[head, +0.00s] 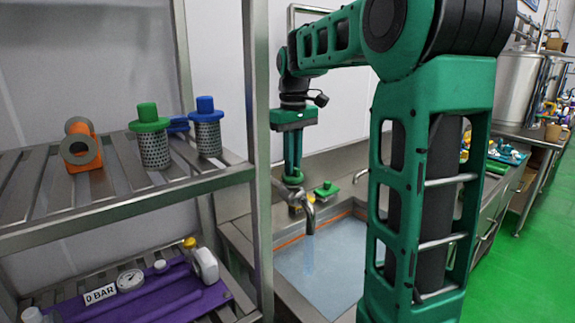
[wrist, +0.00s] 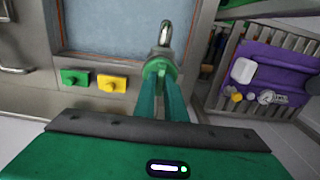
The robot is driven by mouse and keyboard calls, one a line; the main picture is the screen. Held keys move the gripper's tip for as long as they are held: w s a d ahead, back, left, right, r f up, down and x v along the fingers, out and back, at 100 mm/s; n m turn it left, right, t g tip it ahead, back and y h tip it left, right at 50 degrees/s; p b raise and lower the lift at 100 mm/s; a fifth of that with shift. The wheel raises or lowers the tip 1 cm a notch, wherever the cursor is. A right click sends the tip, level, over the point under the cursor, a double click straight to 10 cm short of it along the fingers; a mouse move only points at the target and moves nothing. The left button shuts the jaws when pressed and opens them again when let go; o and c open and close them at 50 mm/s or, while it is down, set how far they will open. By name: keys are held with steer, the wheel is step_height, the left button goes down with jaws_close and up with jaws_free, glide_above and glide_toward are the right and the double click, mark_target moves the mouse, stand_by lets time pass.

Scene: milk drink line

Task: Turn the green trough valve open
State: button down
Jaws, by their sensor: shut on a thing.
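The green trough valve (wrist: 157,67) is a round green knob at the foot of the metal tap (wrist: 165,36). It also shows in the head view (head: 293,179), just behind the curved spout. My gripper (wrist: 160,84) points at it with both green fingers close together, shut on the knob. In the head view my gripper (head: 292,170) reaches straight down onto it from above. The fingers cover part of the knob, so its turn angle cannot be told.
A green block (wrist: 75,78) and a yellow block (wrist: 112,83) sit on the trough's rim beside the tap. The trough (head: 325,262) holds pale water. A metal rack (head: 130,210) with filters and a purple tray (head: 165,297) stands at the left.

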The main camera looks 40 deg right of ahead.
steer(key=c, duration=1.9)
jaws_free()
steer(key=shift+w, duration=0.15)
steer(key=shift+o, duration=0.4)
step_height(320, 180, up, 11)
steer(key=shift+f, duration=0.2)
steer(key=shift+a, duration=0.1)
